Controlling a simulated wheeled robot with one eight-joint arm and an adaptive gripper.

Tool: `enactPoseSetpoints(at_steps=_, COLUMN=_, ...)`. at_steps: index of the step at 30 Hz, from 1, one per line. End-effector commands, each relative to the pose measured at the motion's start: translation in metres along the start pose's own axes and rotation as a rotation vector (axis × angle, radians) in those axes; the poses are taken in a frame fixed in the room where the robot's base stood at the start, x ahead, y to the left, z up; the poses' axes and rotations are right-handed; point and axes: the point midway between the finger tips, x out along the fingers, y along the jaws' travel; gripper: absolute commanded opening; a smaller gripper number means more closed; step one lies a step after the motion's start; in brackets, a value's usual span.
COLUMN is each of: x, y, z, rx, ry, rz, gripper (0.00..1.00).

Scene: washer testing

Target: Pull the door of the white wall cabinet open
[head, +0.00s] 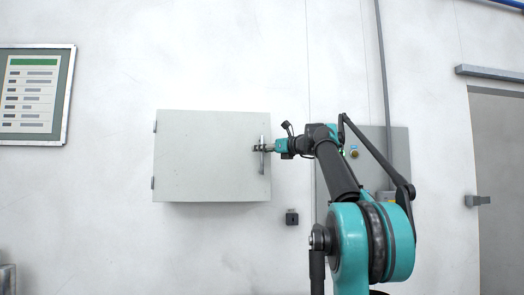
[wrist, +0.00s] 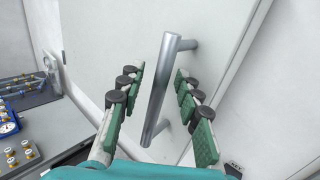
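The white wall cabinet (head: 205,155) hangs on the wall left of my arm, and its door looks closed. Hinges show on its left edge, and a metal bar handle (head: 263,165) stands near its right edge. My gripper (head: 259,148) is at the handle, level with its upper part. In the wrist view the handle (wrist: 158,95) runs between the two green-padded fingers of my gripper (wrist: 160,78). The fingers are open, with a gap visible on each side of the bar. The door face (wrist: 110,35) lies just beyond the fingertips.
A small dark wall box (head: 292,217) sits below right of the cabinet. A framed chart (head: 35,95) hangs far left. A grey door (head: 498,190) is at right.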

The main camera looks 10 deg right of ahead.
Motion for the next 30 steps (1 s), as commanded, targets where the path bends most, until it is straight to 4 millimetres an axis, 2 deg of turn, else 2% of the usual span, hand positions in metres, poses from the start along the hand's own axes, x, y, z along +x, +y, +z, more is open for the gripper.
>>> enactPoseSetpoints(at_steps=2, x=-0.0002, y=-0.0001, z=0.0, rx=0.0, ry=0.0, rz=0.0, gripper=0.32)
enactPoseSetpoints(at_steps=9, x=-0.0003, y=-0.0001, z=0.0, rx=0.0, ry=0.0, rz=0.0, gripper=0.02)
enactPoseSetpoints(at_steps=10, x=-0.0003, y=-0.0001, z=0.0, rx=0.0, ry=0.0, rz=0.0, gripper=0.0)
enactPoseSetpoints(at_steps=30, x=-0.0054, y=0.0049, z=0.0, rx=0.0, ry=0.0, rz=-0.017, gripper=0.0)
